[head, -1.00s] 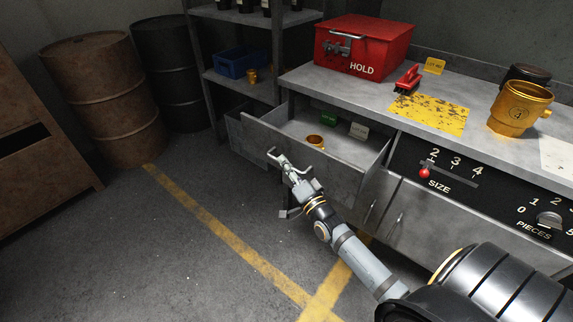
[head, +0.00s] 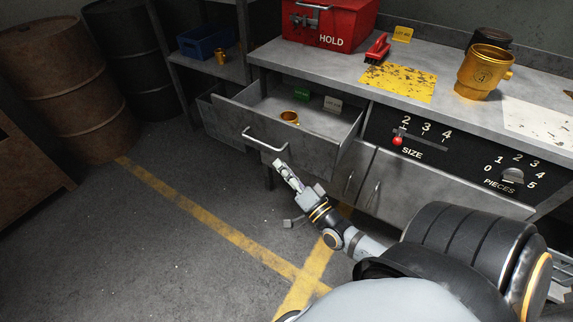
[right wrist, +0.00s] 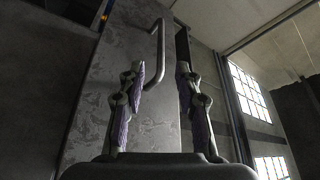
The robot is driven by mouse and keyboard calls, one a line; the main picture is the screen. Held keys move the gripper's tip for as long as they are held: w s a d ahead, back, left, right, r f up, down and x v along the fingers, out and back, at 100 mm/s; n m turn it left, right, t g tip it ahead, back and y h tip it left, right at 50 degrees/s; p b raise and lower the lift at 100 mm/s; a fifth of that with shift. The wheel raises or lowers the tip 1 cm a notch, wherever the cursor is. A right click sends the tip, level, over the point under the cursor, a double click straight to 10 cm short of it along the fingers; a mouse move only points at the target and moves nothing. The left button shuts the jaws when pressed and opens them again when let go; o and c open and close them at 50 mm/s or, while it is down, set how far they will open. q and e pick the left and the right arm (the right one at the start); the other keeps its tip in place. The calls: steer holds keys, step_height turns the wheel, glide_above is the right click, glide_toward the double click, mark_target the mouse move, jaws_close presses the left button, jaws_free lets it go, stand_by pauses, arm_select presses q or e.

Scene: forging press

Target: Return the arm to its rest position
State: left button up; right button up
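My right gripper (head: 281,166) is in front of the open drawer (head: 292,142), just below its front and near the right end of the bar handle (head: 264,139). In the right wrist view the fingers (right wrist: 160,78) stand apart with nothing held between them, and the bar handle (right wrist: 160,50) shows beyond them. The gripper looks clear of the handle. My right arm reaches in from the lower right. My left gripper is in neither current view.
The bench bears a red HOLD box (head: 340,22), a red-handled brush (head: 377,48) and a gold cup (head: 482,75). Barrels (head: 50,85) stand left. Floor in front is clear.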

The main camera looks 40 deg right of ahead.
steer(key=shift+s+f, duration=0.1)
steer(key=shift+s, duration=0.5)
steer(key=s+d+f+n+g+h, duration=0.1)
steer(key=s+f+n+g, duration=0.2)
steer(key=f, duration=1)
steer(key=s+d+f+n+g, duration=0.1)
steer(key=f+n+g, duration=0.3)
steer(key=f, duration=0.9)
steer(key=s+a+f+n+g, duration=0.1)
steer(key=s+f+n+g, duration=0.1)
steer(key=s+f+g, duration=0.75)
steer(key=s+a+f+n+g, duration=0.3)
steer(key=s+f, duration=0.7)
steer(key=f, duration=0.2)
arm_select(q)
steer(key=s+r+p, duration=1)
steer(key=r+p, duration=0.3)
steer(key=p, duration=0.6)
steer(key=shift+s+a, duration=0.2)
steer(key=shift+s, duration=0.05)
arm_select(e)
steer(key=s+d+r, duration=0.1)
steer(key=s+r, duration=0.9)
steer(key=r, duration=0.4)
steer(key=shift+h, duration=0.4)
